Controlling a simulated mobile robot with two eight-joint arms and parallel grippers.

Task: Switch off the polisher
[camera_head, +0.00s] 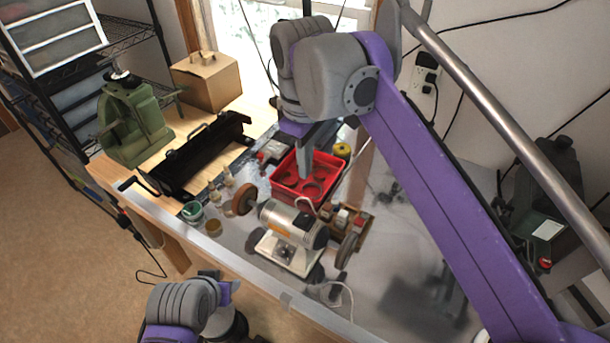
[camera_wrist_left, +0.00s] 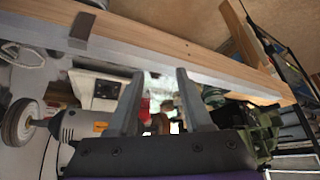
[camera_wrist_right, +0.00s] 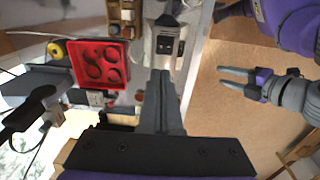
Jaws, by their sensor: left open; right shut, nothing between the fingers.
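The polisher (camera_head: 290,224) stands on the workbench, a silver motor with a brown wheel on one side and a grey wheel on the other. Its white base carries a dark switch panel (camera_head: 283,251). The panel also shows in the right wrist view (camera_wrist_right: 168,37) and, at left, in the left wrist view (camera_wrist_left: 106,89). My right gripper (camera_head: 304,178) is shut and empty, pointing down over the red tray, behind the polisher. My left gripper (camera_wrist_left: 160,73) is open and empty, off the bench's front side; the right wrist view shows its two parted fingers (camera_wrist_right: 234,78).
A red tray (camera_head: 284,181) with round holes sits behind the polisher. Small jars, a black metal box (camera_head: 203,153), a green machine (camera_head: 135,125) and a cardboard box (camera_head: 206,82) stand to the left.

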